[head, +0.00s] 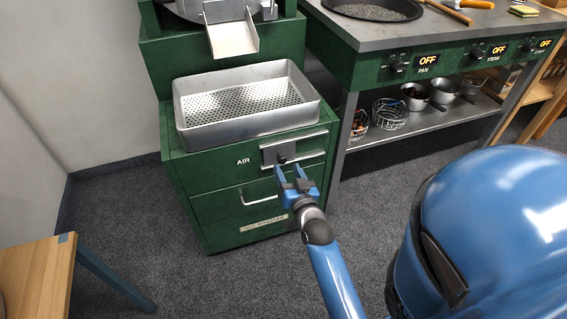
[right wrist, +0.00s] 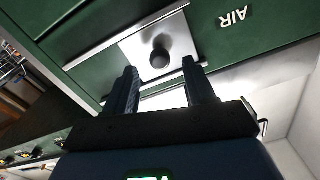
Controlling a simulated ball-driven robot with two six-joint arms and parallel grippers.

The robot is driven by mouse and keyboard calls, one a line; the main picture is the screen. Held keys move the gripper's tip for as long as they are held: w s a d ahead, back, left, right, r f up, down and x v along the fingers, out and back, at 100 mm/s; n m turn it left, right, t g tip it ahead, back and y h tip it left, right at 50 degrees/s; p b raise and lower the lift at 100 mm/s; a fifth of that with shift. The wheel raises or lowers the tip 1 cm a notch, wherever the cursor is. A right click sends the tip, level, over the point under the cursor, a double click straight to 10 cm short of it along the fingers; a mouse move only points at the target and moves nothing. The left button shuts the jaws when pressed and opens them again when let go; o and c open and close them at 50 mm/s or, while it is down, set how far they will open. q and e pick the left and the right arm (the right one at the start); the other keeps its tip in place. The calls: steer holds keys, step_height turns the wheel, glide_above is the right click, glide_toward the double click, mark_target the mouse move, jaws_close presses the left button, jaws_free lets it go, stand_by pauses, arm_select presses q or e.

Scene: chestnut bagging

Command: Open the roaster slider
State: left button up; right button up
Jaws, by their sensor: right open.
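The green roaster (head: 183,170) stands in the middle of the head view. Its slider (head: 269,153) is a metal plate on two horizontal rails, right of the word AIR, with a dark round knob (head: 282,159). In the right wrist view the slider plate (right wrist: 135,47) and knob (right wrist: 160,57) show just beyond my fingers. My right gripper (head: 290,172) is open and empty, just in front of and below the knob. In the right wrist view its fingers (right wrist: 160,80) point at the knob, one to each side, and I cannot tell whether they touch it. My left gripper is not in view.
A perforated metal tray (head: 184,108) sits on the roaster under a chute (head: 232,38). A drawer handle (head: 260,198) is below the slider. A cooking counter (head: 400,42) with OFF displays stands to the right. A wooden table (head: 35,270) is at lower left. The carpet between is clear.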

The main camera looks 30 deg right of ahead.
mark_target(283, 162)
steer(key=shift+x, duration=1.9)
jaws_close()
